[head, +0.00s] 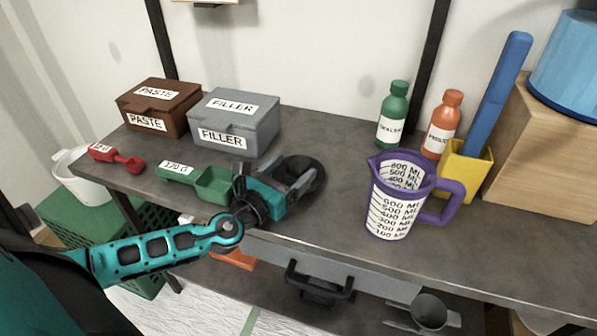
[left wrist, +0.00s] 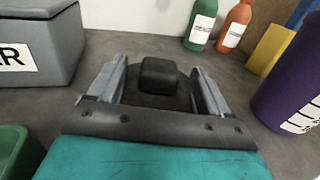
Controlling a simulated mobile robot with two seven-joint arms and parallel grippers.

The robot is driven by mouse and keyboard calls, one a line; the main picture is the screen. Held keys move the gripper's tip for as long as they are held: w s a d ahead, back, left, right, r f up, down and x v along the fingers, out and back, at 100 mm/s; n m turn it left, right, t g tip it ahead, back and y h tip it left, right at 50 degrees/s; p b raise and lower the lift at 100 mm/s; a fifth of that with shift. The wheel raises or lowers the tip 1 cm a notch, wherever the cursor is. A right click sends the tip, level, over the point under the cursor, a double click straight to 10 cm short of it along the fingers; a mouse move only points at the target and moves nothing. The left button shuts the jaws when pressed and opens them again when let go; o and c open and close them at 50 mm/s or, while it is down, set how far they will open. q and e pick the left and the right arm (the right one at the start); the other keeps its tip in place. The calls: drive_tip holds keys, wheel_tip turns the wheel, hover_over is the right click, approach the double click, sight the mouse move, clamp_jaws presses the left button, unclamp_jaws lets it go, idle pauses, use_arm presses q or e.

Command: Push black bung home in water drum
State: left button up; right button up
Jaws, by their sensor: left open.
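The black bung (head: 318,172) lies on the grey bench top, a dark round piece partly hidden by my gripper. In the left wrist view the bung (left wrist: 159,76) shows a squarish knob on a wider dark base. My left gripper (head: 291,181) is open, low over the bench, with its fingers on either side of the knob. Gaps show between knob and fingers. A blue round container (head: 568,65), likely the water drum, stands on a wooden box at the far right, cut off by the frame. Its opening is not visible. My right gripper is not in view.
A purple measuring jug (head: 390,215) stands right of the gripper. A green scoop (head: 212,184) is close on its left. The grey filler box (head: 236,122) and brown paste box stand behind. Green and orange bottles and a yellow holder (head: 466,168) are near the wooden box (head: 535,150).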

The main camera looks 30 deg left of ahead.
use_arm(q)
drive_tip(key=shift+w, duration=1.1)
drive_tip(key=shift+c, duration=0.4)
drive_tip(key=c, duration=1)
